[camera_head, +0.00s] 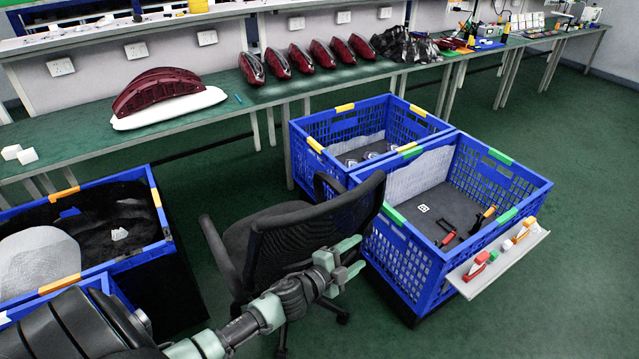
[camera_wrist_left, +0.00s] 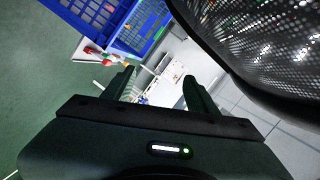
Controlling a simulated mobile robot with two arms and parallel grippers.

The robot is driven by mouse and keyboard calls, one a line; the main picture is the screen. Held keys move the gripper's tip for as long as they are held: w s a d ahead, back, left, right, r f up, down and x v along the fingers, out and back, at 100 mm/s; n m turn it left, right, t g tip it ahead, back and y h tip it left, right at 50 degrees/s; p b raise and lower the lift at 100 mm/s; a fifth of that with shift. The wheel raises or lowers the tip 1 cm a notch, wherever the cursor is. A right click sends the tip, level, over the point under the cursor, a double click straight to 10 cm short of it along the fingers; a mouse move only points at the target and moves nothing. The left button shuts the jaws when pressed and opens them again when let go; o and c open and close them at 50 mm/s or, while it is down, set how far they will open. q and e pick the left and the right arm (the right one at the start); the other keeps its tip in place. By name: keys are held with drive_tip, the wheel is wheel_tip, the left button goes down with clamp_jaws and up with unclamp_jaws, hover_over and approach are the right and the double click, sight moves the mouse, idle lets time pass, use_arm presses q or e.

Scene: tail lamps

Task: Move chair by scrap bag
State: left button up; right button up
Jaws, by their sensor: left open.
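A black office chair (camera_head: 300,238) with armrests and a mesh back stands on the floor between the blue crates. Its mesh back (camera_wrist_left: 262,40) fills the upper right of the left wrist view. My left gripper (camera_head: 354,257) is open beside the chair back, on its near right side, with nothing seen between its fingers. In the left wrist view the left gripper (camera_wrist_left: 159,84) shows two parted fingers. A black bag-like lining (camera_head: 105,215) lies in the left blue crate, with a pale rounded thing (camera_head: 38,262) on it; I cannot tell which is the scrap bag. My right gripper is out of view.
Blue crates (camera_head: 478,178) stand close on the chair's right; one has a side shelf (camera_head: 500,262) with small red items. The left crate (camera_head: 160,218) is across a gap. A long green workbench (camera_head: 250,100) with red tail lamps runs behind. Floor (camera_head: 560,310) at right is clear.

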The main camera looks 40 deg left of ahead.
use_arm(q)
wheel_tip(320, 180, up, 14)
drive_tip(key=w+d+m+t+h+p, duration=0.1)
drive_tip(key=w+d+m+h, duration=0.2)
drive_tip(key=m, duration=0.2)
wheel_tip(320, 180, up, 7)
drive_tip(key=m+g+y+p, duration=0.1)
drive_tip(key=m+g+p, duration=0.1)
drive_tip(key=m+g, duration=1.45)
hover_over(319, 197)
drive_tip(key=s+a, duration=0.2)
drive_tip(key=m+t, duration=0.3)
drive_tip(key=shift+d+m+t, duration=0.15)
drive_tip(key=shift+m+t, duration=0.2)
drive_tip(key=shift+s+a+y+p, duration=0.15)
drive_tip(key=shift+a+y+p, duration=0.15)
drive_tip(key=shift+y, duration=0.1)
drive_tip(key=p+x, duration=0.2)
drive_tip(key=x, duration=0.4)
drive_tip(key=shift+d+f, duration=0.25)
drive_tip(key=shift+f, duration=0.55)
clamp_jaws()
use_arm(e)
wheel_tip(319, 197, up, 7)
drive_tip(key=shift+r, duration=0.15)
use_arm(q)
drive_tip(key=shift+w+r, duration=0.1)
drive_tip(key=shift+w, duration=0.15)
